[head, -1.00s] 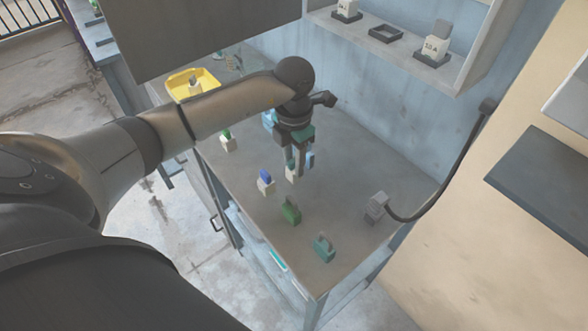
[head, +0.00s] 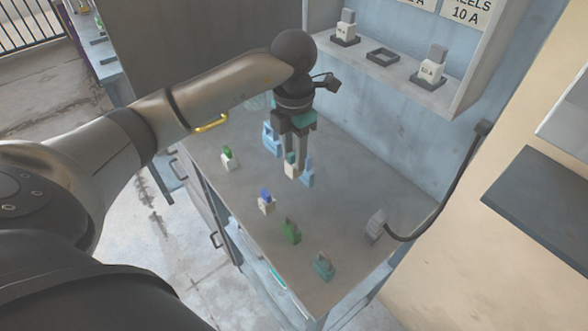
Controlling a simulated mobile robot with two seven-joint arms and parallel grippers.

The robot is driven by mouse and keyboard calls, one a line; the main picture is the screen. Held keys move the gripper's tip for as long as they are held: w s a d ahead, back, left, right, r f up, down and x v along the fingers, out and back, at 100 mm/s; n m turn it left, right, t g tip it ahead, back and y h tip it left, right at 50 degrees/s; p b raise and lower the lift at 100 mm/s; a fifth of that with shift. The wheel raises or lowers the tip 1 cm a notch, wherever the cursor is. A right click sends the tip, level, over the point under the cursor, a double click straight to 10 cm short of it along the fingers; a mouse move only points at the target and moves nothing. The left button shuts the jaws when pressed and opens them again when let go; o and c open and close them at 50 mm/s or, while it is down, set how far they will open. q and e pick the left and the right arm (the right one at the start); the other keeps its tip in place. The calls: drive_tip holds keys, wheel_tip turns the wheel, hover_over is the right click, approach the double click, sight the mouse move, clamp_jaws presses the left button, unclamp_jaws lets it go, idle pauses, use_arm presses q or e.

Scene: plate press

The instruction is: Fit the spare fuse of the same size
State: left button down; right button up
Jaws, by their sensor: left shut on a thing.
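My left gripper (head: 293,168) is shut on a small pale fuse (head: 290,172) above the table; the fingers partly hide it. A blue piece (head: 307,177) stands just right of the fingertips, and a light blue piece (head: 271,140) behind them to the left. On the shelf, an empty dark square holder (head: 382,56) sits between two holders bearing pale blocks with grey tops, the left block (head: 345,32) and the right block (head: 431,70). The right block's marking seems to read 10 A. My right gripper is not in view.
Loose on the table (head: 330,210) are a white-and-green fuse (head: 228,158), a white-and-blue fuse (head: 266,203), a green piece (head: 290,231) and a teal piece (head: 323,266). A grey block (head: 376,226) at the right edge joins a dark cable (head: 452,190). Signs (head: 466,12) hang above the shelf.

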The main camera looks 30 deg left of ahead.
sight(294, 153)
use_arm(q)
wheel_tip(294, 153, up, 12)
drive_tip(key=p, duration=0.1)
drive_tip(key=shift+f+p, duration=0.15)
drive_tip(key=shift+p, duration=0.15)
drive_tip(key=shift+d, duration=0.1)
drive_tip(key=s+d+f+m+b, duration=0.1)
drive_tip(key=d+m, duration=0.4)
drive_tip(key=m, duration=1.1)
drive_tip(key=s+d+f+m+b, duration=0.1)
drive_tip(key=s+d+f+m, duration=0.2)
drive_tip(key=m, duration=1.3)
drive_tip(key=s+d, duration=0.2)
drive_tip(key=s, duration=0.1)
drive_tip(key=shift+s+f, duration=0.2)
drive_tip(key=shift+s, duration=0.05)
